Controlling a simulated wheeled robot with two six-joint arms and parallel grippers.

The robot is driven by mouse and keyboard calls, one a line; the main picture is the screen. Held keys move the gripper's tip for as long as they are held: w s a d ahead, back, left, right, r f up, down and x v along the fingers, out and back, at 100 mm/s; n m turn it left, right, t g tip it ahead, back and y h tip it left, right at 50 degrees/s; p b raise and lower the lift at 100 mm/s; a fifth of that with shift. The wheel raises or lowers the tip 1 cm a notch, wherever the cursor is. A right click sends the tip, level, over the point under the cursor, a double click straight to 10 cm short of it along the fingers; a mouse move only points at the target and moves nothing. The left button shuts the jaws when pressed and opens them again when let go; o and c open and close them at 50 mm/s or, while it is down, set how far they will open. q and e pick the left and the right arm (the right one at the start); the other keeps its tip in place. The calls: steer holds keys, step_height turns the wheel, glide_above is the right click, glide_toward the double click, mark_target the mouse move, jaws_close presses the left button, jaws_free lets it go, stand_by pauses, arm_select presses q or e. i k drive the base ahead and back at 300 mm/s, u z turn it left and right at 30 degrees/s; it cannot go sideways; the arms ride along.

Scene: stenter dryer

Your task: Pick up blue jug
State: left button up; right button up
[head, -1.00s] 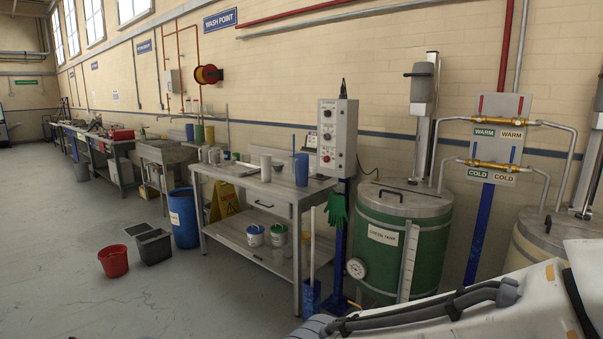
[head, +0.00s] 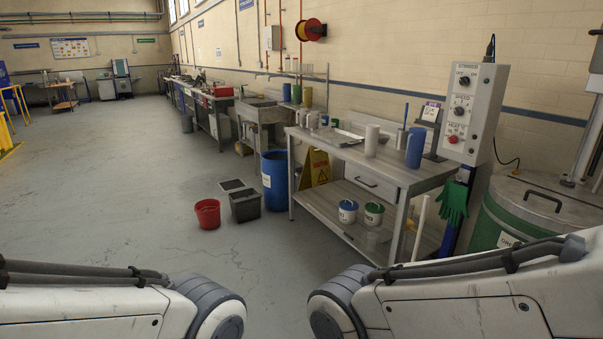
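A tall blue jug (head: 415,147) stands upright on the right part of the metal workbench (head: 408,179), near a white cylindrical container (head: 371,140). A thin blue stick shows just behind it. Only upper links of both my arms show at the bottom of the head view; neither gripper is in the picture, and both arms are well short of the bench.
A control box (head: 473,112) and green tank (head: 490,229) are at right. Open floor lies left.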

mark_target(416, 138)
steer(key=u, duration=0.15)
steer(key=i, duration=2.1)
steer(key=z, duration=0.75)
steer(key=i, duration=1.6)
steer(key=z, duration=0.7)
